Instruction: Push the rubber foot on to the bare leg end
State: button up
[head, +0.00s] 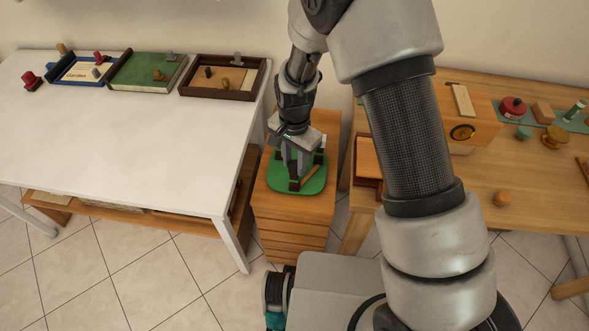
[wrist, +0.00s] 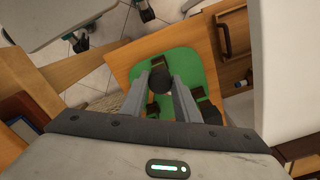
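My gripper (head: 296,168) points down over a green mat or board (head: 316,186) on a wooden drawer cabinet. In the wrist view my gripper (wrist: 160,84) has a finger on each side of a dark, round-topped piece, which looks like the rubber foot (wrist: 160,79), and appears closed on it. Dark blocks (wrist: 194,93) stand on the green surface (wrist: 184,60) to the right of the fingers.
The cabinet (head: 293,206) stands between a white table (head: 130,135) and a wooden bench (head: 455,215). Trays, including a dark-rimmed one (head: 222,94), line the table's back edge. The bench holds a wooden box (head: 470,116) and several small items.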

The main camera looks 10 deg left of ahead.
jog(key=o, duration=0.4)
jog(key=shift+o, duration=0.2)
jog(key=shift+r, duration=0.1)
notch_tip(320, 180, up, 18)
jog(key=p, duration=0.3)
jog(key=s+d+r+n+t+y, duration=0.1)
jog(key=s+d+r, duration=0.1)
jog(key=d+r, duration=0.45)
jog(key=s+d+r+n+t, duration=0.1)
jog(key=s+d+r, duration=0.2)
jog(key=d+r, duration=0.3)
jog(key=s+d+r+n+t+h, duration=0.1)
jog(key=s+d+r+n+t, duration=0.4)
jog(key=s+d, duration=0.5)
notch_tip(320, 180, up, 15)
jog(key=s+a+m+g+p, duration=0.1)
jog(key=p, duration=1.3)
jog(key=shift+s+r, duration=0.15)
jog(key=shift+s, duration=0.25)
